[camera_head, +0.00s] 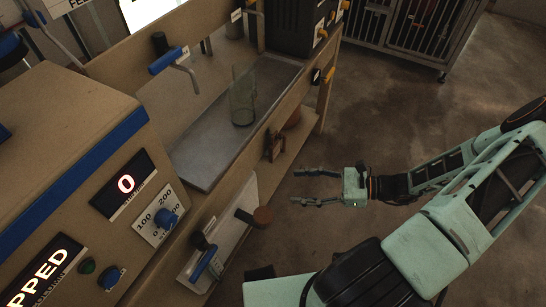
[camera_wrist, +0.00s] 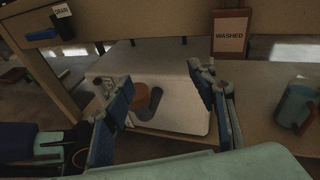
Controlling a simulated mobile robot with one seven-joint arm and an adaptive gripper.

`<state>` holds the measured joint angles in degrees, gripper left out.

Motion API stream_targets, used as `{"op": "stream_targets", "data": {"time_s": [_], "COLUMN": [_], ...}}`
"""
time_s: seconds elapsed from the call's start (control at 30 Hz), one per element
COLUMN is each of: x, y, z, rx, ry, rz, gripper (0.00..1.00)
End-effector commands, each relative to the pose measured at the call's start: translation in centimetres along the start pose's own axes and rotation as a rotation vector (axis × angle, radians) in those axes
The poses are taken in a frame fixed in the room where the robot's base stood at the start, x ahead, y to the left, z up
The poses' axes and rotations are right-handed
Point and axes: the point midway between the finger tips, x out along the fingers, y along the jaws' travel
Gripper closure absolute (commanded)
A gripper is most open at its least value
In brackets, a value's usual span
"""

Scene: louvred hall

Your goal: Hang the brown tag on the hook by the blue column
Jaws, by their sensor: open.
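My gripper (camera_head: 295,186) is open and empty, in the air to the right of the bench. In the wrist view its fingers (camera_wrist: 150,78) stand wide apart, with a white board beyond them. A brown-framed tag marked WASHED (camera_wrist: 231,33) hangs at the bench edge, up and right of the fingers. I cannot tell whether the disc or this tag is the brown tag. I cannot make out the hook or a blue column.
A clear glass (camera_head: 242,98) stands on the grey bench top (camera_head: 205,150). A blue-handled tap (camera_head: 168,60) is behind it. A control console (camera_head: 75,130) fills the left. In the wrist view a blue-grey mug (camera_wrist: 292,105) stands at right. Floor (camera_head: 400,110) beyond my gripper is clear.

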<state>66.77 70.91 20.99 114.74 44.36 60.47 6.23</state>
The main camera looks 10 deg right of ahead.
Motion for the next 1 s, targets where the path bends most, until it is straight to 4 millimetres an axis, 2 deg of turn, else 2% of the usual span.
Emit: {"op": "stream_targets", "data": {"time_s": [0.03,0.1,0.2,0.3,0.43,0.57,1.0], "x": [0.3,0.3,-0.2,-0.6,-0.2,1.0,6.5], "y": [-1.7,-4.0,-6.2,-7.4,-7.9,-8.2,-10.2], "z": [-1.1,-1.2,-1.2,-1.1,-0.8,-0.6,0.5], "rx": [0.033,0.068,0.103,0.120,0.124,0.123,0.124], "ry": [-0.053,-0.109,-0.165,-0.193,-0.201,-0.201,-0.199], "rz": [-0.090,-0.186,-0.281,-0.328,-0.339,-0.336,-0.333], "gripper": [0.48,0.48,0.48,0.48,0.48,0.48,0.48]}}
